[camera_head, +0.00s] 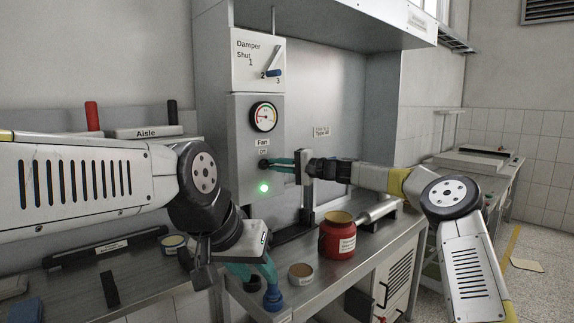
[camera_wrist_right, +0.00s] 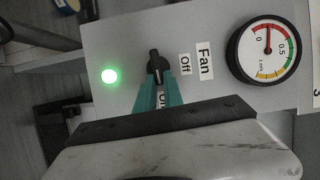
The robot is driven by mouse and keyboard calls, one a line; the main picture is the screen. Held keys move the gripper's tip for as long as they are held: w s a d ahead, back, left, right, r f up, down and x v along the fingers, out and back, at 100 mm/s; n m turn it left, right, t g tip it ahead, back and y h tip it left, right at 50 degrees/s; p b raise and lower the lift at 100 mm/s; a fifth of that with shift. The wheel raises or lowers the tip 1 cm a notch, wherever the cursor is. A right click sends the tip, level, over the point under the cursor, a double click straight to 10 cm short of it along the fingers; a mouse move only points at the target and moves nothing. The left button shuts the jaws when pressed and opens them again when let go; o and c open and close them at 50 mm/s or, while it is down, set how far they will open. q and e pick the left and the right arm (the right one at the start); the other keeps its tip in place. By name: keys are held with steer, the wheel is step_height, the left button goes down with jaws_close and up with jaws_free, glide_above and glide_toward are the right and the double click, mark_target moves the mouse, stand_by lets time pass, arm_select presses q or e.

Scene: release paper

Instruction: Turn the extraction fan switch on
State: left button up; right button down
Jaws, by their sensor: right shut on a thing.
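The black fan switch (camera_head: 264,163) sits on the grey panel (camera_head: 240,120), below the "Fan" and "Off" labels. In the right wrist view the switch (camera_wrist_right: 154,60) is between the teal fingertips of my right gripper (camera_wrist_right: 155,78), which is shut on it. The lower label, probably "On", is partly hidden by the fingers. A green light (camera_wrist_right: 109,76) glows beside the switch. In the head view my right gripper (camera_head: 274,163) reaches the switch from the right. My left gripper (camera_head: 254,271) is low over the bench, fingers apart, close to a blue-topped object (camera_head: 272,298).
A round gauge (camera_head: 263,117) and a damper lever (camera_head: 272,65) are above the switch. A red jar (camera_head: 337,238), a small tub (camera_head: 301,273) and a lying metal cylinder (camera_head: 377,211) stand on the bench. A hood overhangs above.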

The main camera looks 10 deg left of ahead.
steer(key=shift+s+a+f+m, duration=0.1)
steer(key=shift+a+f+m, duration=0.1)
steer(key=shift+m, duration=0.2)
steer(key=c, duration=1.5)
jaws_free()
steer(key=shift+o, duration=0.2)
steer(key=shift+d, duration=0.15)
steer(key=v, duration=0.7)
steer(key=shift+d, duration=0.3)
